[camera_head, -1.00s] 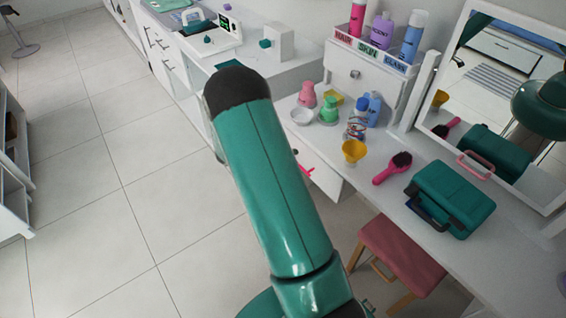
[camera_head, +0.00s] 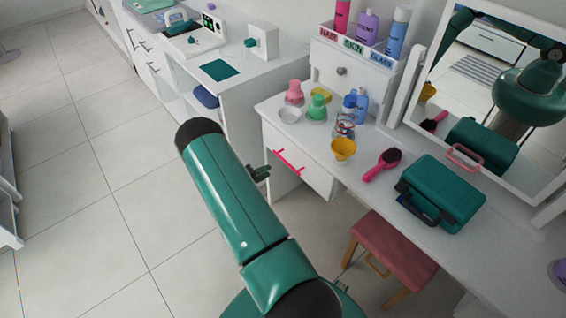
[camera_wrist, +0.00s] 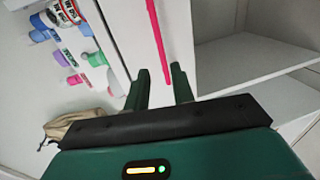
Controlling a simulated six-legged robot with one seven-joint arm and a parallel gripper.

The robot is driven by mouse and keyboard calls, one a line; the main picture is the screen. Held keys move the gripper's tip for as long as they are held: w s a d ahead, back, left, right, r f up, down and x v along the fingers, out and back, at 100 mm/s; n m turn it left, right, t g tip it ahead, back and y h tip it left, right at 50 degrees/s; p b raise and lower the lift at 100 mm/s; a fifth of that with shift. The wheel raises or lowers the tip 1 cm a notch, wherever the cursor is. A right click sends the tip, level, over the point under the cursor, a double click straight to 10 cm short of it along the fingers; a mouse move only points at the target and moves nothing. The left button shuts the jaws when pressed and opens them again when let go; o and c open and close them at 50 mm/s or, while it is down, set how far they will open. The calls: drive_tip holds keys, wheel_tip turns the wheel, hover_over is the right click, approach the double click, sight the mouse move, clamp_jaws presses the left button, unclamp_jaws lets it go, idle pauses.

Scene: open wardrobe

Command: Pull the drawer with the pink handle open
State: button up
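The pink handle (camera_head: 289,161) is a thin bar on a white drawer front (camera_head: 316,172) at the left end of the vanity table. The drawer looks shut. In the wrist view the pink handle (camera_wrist: 157,42) runs up and down the picture, beyond the fingertips. My gripper (camera_head: 262,172) is just left of the handle in the head view, partly hidden behind my green arm. In the wrist view my gripper (camera_wrist: 159,75) has its two fingers apart with nothing between them. The handle's lower end lines up with the gap; it is not gripped.
On the vanity table (camera_head: 375,180) stand bottles, a yellow cup (camera_head: 343,149), a pink brush (camera_head: 382,165) and a green case (camera_head: 440,194). A pink stool (camera_head: 393,249) is beneath it. A white shelf unit (camera_head: 236,90) stands behind. The floor at left is clear.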

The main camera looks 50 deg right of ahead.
sight(286, 162)
drive_tip(key=x, duration=1.1)
drive_tip(key=shift+d+f, duration=0.1)
drive_tip(key=shift+d, duration=0.1)
clamp_jaws()
